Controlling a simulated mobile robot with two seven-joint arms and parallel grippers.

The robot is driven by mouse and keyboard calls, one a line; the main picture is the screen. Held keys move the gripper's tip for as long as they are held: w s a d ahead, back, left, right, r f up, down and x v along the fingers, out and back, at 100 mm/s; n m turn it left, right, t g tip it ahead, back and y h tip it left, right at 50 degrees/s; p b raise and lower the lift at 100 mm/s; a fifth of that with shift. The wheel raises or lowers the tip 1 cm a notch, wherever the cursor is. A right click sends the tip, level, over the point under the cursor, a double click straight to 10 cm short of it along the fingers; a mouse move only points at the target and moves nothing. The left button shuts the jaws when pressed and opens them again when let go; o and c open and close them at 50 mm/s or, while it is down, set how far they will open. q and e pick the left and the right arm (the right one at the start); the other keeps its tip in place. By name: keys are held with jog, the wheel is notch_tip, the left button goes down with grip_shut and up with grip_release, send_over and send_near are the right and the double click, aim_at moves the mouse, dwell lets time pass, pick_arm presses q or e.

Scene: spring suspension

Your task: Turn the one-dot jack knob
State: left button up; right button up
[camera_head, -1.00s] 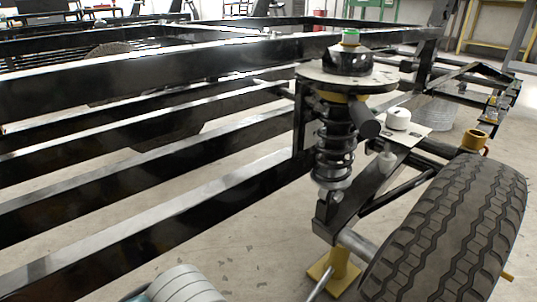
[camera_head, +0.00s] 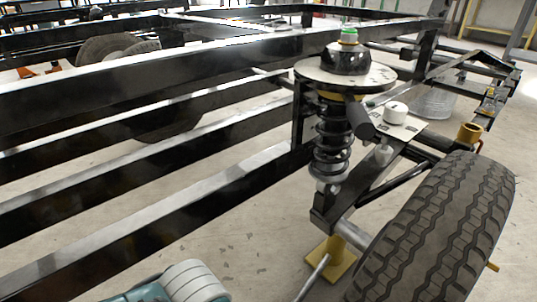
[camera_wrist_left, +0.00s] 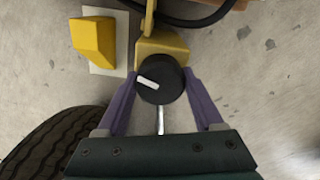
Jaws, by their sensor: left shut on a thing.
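In the left wrist view a round black knob (camera_wrist_left: 164,97) with a white bar mark sits in front of a yellow jack body (camera_wrist_left: 160,47), with a silver rod (camera_wrist_left: 160,121) below it. The purple fingers of my left gripper (camera_wrist_left: 161,77) are on both sides of the knob, shut on it. No dots can be made out on it. In the head view a yellow jack base (camera_head: 343,262) stands on the floor under the suspension arm. The left gripper and the knob do not show there. My right gripper is in neither view.
A large tyre (camera_head: 440,225) stands right of the jack. The spring and damper (camera_head: 331,140) rise above it, beside black frame rails (camera_head: 190,195). In the left wrist view a yellow block (camera_wrist_left: 93,38) lies on a pale plate, with a tyre (camera_wrist_left: 45,145) below. Floor right of the knob is clear.

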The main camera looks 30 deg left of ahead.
pick_arm(q)
jog(key=m+p, duration=0.1)
jog(key=m, duration=0.5)
jog(key=shift+m+p, duration=0.3)
jog(key=shift+p, duration=0.05)
jog(key=m, duration=0.4)
jog(key=shift+m, duration=0.3)
jog(key=m, duration=0.3)
jog(key=shift+m, duration=0.3)
jog(key=m, duration=0.3)
jog(key=shift+f+m, duration=0.1)
jog(key=shift+m, duration=0.2)
jog(key=m, duration=0.3)
jog(key=shift+a+m, duration=0.1)
jog(key=shift+m, duration=0.2)
jog(key=m, duration=0.3)
jog(key=shift+m, duration=0.3)
jog(key=m+b, duration=0.1)
jog(key=m, duration=0.3)
jog(key=shift+s+m, duration=0.1)
jog(key=shift+m, duration=0.2)
